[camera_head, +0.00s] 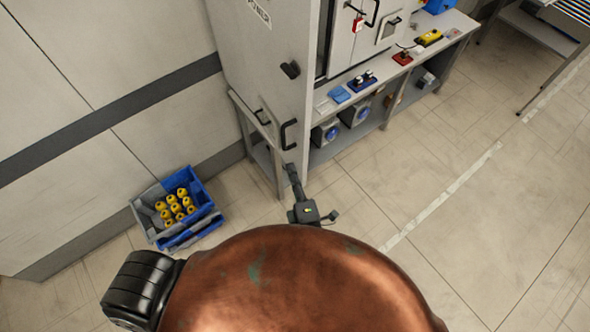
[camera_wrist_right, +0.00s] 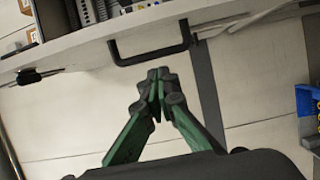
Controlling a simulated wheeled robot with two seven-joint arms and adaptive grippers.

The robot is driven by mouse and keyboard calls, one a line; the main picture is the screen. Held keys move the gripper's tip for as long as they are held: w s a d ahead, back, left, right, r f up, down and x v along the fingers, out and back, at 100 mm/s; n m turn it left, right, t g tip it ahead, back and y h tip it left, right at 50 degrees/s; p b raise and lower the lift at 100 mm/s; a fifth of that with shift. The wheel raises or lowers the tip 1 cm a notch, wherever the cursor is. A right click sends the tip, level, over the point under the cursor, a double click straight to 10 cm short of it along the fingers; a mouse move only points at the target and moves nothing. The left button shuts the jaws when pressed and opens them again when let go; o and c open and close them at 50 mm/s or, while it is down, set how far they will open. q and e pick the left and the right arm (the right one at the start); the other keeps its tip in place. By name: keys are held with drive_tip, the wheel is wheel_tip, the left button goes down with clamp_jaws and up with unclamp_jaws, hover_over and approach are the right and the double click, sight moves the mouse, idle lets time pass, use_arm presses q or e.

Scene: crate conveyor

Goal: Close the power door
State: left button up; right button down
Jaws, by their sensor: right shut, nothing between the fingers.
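The power door (camera_head: 255,75) is a tall light-grey panel with a partly cropped white label at its top. A dark gap shows along its right side, so it seems to stand open. A black bar handle (camera_head: 288,134) sits low on it; in the right wrist view the black handle (camera_wrist_right: 150,58) hangs from a pale panel edge, with switchgear-like parts behind. My right gripper (camera_head: 290,168) is shut and empty just below the handle. In the right wrist view its green-and-black fingers (camera_wrist_right: 158,77) meet close to the handle; contact cannot be told. My left gripper is not in view.
A blue crate (camera_head: 205,208) with several yellow parts stands on the floor at left, by the wall. The tiled floor (camera_head: 480,200) at right is clear.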

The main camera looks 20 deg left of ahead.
sight(298, 147)
drive_tip(key=shift+w+a+p, duration=0.15)
drive_tip(key=shift+w+p, duration=0.15)
drive_tip(key=shift+w, duration=1.15)
drive_tip(key=shift+w+a+p, duration=0.15)
drive_tip(key=shift+w+p, duration=0.1)
drive_tip(key=shift+w, duration=1.25)
drive_tip(key=shift+w+a+p, duration=0.15)
drive_tip(key=shift+w+p, duration=0.15)
drive_tip(key=shift+w, duration=1.15)
drive_tip(key=shift+w+d, duration=0.1)
drive_tip(key=shift+d, duration=0.05)
